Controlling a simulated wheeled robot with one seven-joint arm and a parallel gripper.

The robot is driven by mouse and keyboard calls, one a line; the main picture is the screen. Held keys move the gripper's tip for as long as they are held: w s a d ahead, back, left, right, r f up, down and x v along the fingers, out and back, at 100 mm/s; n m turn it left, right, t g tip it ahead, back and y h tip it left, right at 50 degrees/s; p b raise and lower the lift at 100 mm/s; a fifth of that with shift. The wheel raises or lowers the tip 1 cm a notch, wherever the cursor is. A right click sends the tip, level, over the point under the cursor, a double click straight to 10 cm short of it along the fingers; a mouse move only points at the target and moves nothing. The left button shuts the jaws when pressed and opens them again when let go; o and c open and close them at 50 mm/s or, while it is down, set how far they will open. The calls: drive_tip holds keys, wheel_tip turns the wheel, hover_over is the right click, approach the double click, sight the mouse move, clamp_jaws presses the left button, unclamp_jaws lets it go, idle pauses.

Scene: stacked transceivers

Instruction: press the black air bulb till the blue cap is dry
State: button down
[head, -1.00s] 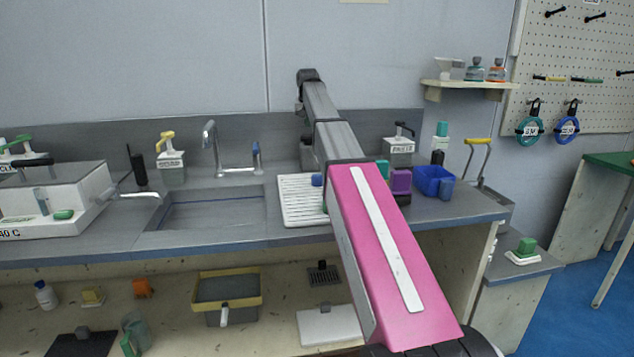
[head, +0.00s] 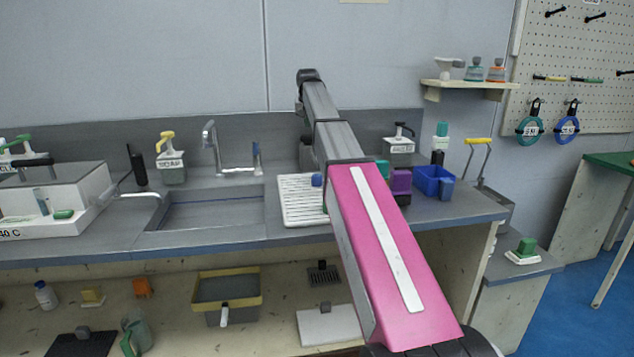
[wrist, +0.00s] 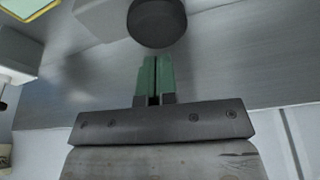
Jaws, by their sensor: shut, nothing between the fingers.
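In the wrist view my gripper (wrist: 155,80) has its green fingers together with nothing between them. A round black thing (wrist: 157,22), which looks like the black air bulb, is just beyond the fingertips at the top of that view. I cannot tell whether the fingertips touch it. In the head view my arm hides my gripper, and I cannot make out the bulb. A small blue piece (head: 317,180), possibly the blue cap, lies on the white ribbed drainboard (head: 298,205), just left of my arm. I cannot tell whether it is wet.
Left of the drainboard are a sink (head: 210,210), a tap (head: 212,135) and a soap pump (head: 171,165). Right of my arm stand a purple block (head: 401,182), a blue bin (head: 432,182) and a pump bottle (head: 399,146). A shelf (head: 470,86) hangs on the back wall.

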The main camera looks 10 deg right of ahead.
sight(308, 135)
drive_tip(key=shift+f, duration=0.2)
drive_tip(key=shift+f, duration=1.1)
idle(0.7)
drive_tip(key=shift+f, duration=0.1)
idle(0.4)
drive_tip(key=shift+f, duration=0.9)
drive_tip(key=shift+r, duration=1.1)
drive_tip(key=shift+r, duration=2.45)
